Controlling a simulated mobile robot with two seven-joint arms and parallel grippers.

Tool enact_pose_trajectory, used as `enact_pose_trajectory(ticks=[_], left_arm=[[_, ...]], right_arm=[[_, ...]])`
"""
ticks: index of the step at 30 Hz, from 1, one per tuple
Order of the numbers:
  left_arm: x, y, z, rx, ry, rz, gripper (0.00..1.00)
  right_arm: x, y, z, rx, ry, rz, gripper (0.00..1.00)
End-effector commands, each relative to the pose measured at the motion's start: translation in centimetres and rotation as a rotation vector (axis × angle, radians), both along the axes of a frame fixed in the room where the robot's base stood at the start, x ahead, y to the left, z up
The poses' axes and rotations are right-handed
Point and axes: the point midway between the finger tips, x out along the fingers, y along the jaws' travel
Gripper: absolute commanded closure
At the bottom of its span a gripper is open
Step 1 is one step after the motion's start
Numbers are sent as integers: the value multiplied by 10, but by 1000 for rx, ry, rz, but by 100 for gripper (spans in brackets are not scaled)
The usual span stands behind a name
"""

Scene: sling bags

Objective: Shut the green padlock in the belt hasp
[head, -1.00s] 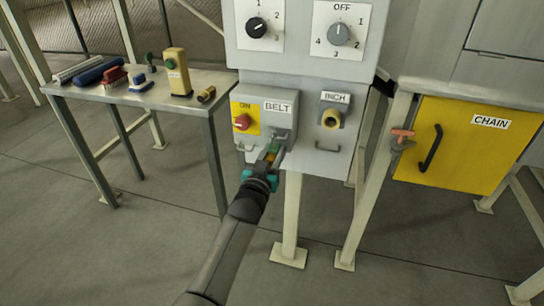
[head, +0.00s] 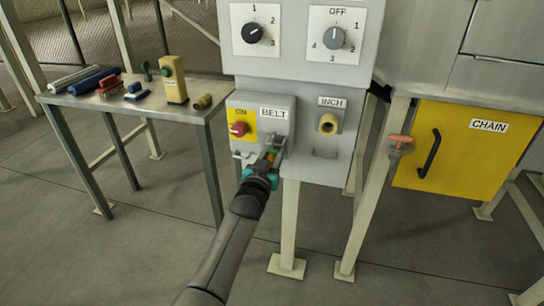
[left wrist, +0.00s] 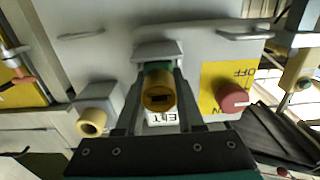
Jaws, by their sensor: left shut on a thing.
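The belt box (head: 281,103) is a grey box labelled BELT with a red knob (head: 238,129) on a yellow plate. The belt hasp (head: 277,141) is the grey metal at its lower right; it shows as a bracket (left wrist: 155,49) in the left wrist view. My left gripper (head: 269,158) is at the hasp, shut on the green padlock (left wrist: 158,92). The padlock's brass-coloured end with a dark slot faces the wrist camera, and green shows behind it. Its shackle is hidden, so I cannot tell whether it passes through the hasp. My right gripper is out of view.
The INCH button (head: 328,124) is right of the belt box, with a handle (head: 325,153) below. A side table (head: 140,100) at left holds brushes, rolls and a yellow block (head: 173,80). A yellow CHAIN door (head: 467,152) and red-handled valve (head: 399,142) are at right.

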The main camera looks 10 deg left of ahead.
Motion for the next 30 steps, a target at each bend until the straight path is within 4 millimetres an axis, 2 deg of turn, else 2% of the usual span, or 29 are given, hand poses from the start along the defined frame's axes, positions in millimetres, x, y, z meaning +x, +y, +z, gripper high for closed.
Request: enact_pose_trajectory(ticks=[23,24,30], left_arm=[[0,0,-2,0,-3,0,100],[0,0,-2,0,-3,0,59],[0,0,-2,0,-2,0,36]], right_arm=[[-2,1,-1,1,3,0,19],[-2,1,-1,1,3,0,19],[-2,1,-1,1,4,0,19]])
